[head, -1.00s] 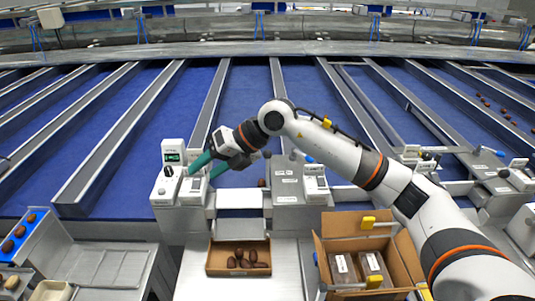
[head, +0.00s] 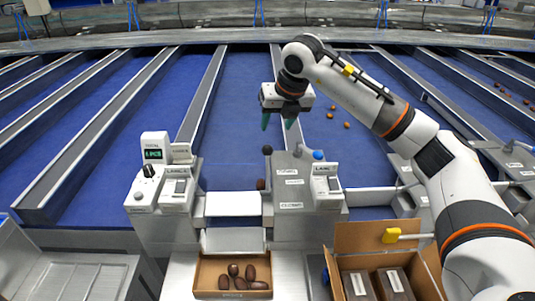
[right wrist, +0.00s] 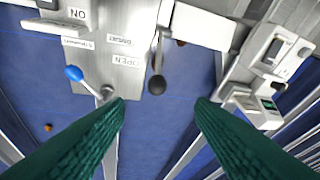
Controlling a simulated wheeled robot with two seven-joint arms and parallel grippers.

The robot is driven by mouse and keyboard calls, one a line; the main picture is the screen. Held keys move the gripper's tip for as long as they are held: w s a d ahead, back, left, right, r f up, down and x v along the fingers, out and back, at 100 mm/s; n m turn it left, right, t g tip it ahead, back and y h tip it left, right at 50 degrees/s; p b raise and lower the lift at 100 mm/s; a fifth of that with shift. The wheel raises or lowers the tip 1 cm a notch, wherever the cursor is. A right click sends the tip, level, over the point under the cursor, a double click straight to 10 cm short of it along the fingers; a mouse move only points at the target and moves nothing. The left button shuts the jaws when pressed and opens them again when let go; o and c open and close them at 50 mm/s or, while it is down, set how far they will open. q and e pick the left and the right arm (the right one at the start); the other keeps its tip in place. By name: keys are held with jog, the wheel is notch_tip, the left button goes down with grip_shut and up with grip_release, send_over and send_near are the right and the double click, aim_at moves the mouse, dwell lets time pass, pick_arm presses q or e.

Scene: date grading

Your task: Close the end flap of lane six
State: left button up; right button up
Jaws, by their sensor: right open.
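My right gripper (head: 277,121), with green fingers, is open and empty above the blue lane (head: 240,100), behind the grey lever housing (head: 292,200). A lever with a black knob (head: 267,150) stands at the housing's left side. In the right wrist view, the black knob (right wrist: 157,85) is ahead of and between the open fingers (right wrist: 160,105), apart from both; a label (right wrist: 127,62) beside it reads OPEN. A pale plate (head: 233,204), perhaps the end flap, spans the lane's front end. Whether it is open or shut I cannot tell. My left gripper is out of view.
A blue-knobbed lever (head: 318,155) stands right of the black one. A control box with a green display (head: 153,154) is at left. A cardboard tray (head: 202,272) holds several dates. An open carton (head: 365,238) holds two packs. Several orange-brown dates (head: 347,125) lie in the lane to the right.

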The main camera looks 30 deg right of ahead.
aim_at(268, 146)
jog(key=p+x, duration=0.1)
jog(key=x, duration=0.3)
jog(key=p+x, duration=0.1)
jog(key=x, duration=0.3)
jog(key=p+x, duration=0.2)
jog(key=x, duration=0.2)
jog(key=shift+w+d+f, duration=0.25)
jog(key=shift+w+d, duration=0.05)
jog(key=shift+w+f, duration=0.1)
jog(key=shift+f, duration=0.4)
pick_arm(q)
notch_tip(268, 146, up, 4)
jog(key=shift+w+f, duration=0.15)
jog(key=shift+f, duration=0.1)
pick_arm(e)
grip_shut()
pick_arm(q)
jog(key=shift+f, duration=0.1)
